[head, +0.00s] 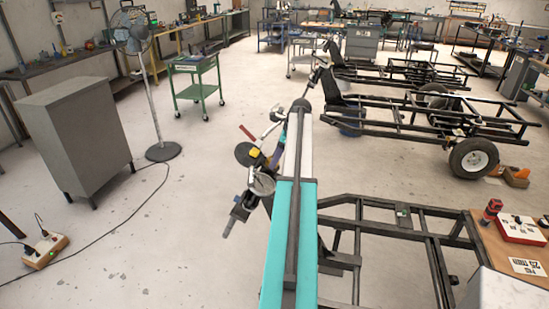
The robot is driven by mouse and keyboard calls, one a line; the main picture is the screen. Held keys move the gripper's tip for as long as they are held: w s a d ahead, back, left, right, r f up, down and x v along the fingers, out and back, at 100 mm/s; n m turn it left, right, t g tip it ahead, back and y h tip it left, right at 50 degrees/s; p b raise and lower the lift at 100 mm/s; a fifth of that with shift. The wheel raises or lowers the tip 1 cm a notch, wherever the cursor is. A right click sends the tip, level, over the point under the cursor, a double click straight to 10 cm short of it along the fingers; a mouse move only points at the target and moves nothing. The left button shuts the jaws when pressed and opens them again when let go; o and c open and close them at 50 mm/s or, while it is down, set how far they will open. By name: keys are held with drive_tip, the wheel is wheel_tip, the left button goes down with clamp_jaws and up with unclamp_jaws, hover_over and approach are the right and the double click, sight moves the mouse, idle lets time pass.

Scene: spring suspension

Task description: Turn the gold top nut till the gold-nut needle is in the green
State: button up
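A cluster of dark and silver parts stands left of the teal and white beam, which looks like part of my own body. It has a black round part (246,153) with a small yellow patch (256,152), a grey round part (263,185) and a dark piece (239,212) low on the left. I cannot tell which of these are suspension and which are my arm's end. I cannot make out the gold top nut, its needle or a green zone. The beam hides part of the cluster. My gripper's fingers cannot be picked out.
A black vehicle frame (382,228) lies to the right, beside a wooden bench top (480,243) with a red box (520,229) and a red tool (491,210). A grey cabinet (77,130) and a fan (146,80) stand left. A cable crosses the floor; floor at lower left is mostly clear.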

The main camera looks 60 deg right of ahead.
drive_tip(key=shift+w+f, duration=0.2)
drive_tip(key=shift+f, duration=0.3)
drive_tip(key=shift+c, duration=0.2)
drive_tip(key=c, duration=1)
